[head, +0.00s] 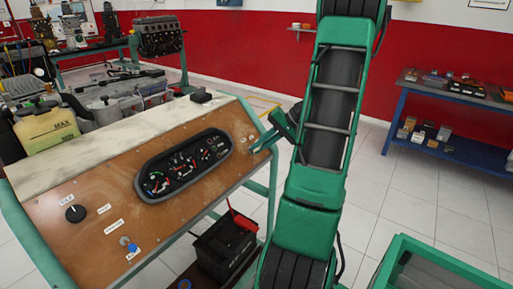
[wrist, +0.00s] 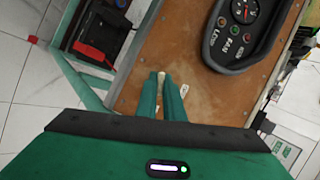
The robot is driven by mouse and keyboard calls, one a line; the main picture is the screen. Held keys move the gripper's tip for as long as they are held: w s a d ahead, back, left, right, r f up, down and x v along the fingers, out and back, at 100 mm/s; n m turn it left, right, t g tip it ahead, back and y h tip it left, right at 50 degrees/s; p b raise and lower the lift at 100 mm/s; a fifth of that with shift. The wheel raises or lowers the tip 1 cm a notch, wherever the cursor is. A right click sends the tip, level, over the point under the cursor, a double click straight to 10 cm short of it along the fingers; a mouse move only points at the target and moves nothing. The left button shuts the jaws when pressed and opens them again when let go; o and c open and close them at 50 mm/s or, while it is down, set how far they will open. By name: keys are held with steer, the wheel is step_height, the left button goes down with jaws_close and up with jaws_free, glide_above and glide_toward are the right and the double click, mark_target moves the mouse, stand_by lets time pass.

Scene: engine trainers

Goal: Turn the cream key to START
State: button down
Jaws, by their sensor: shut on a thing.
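The cream key (wrist: 161,79) shows as a small pale piece between my fingertips in the wrist view. My gripper (wrist: 161,90) is shut on it, at the wooden panel (wrist: 185,60). In the head view my gripper (head: 257,147) reaches the right end of the brown sloping panel (head: 90,235), right of the gauge cluster. The fingers hide most of the key, and I cannot tell its angle. A small white label (wrist: 182,93) lies beside the fingers, too small to read; no START mark is legible.
The black gauge cluster (head: 183,167) is left of my gripper. A black knob (head: 75,213) and a blue button (head: 132,248) sit at the panel's left. A battery (head: 223,248) stands below.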

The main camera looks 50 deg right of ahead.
steer(key=shift+w, duration=0.1)
stand_by(0.3)
steer(key=c, duration=1.9)
jaws_free()
steer(key=shift+o, duration=0.2)
steer(key=v, duration=1)
steer(key=shift+s+d+r, duration=0.2)
steer(key=shift+s+r, duration=0.05)
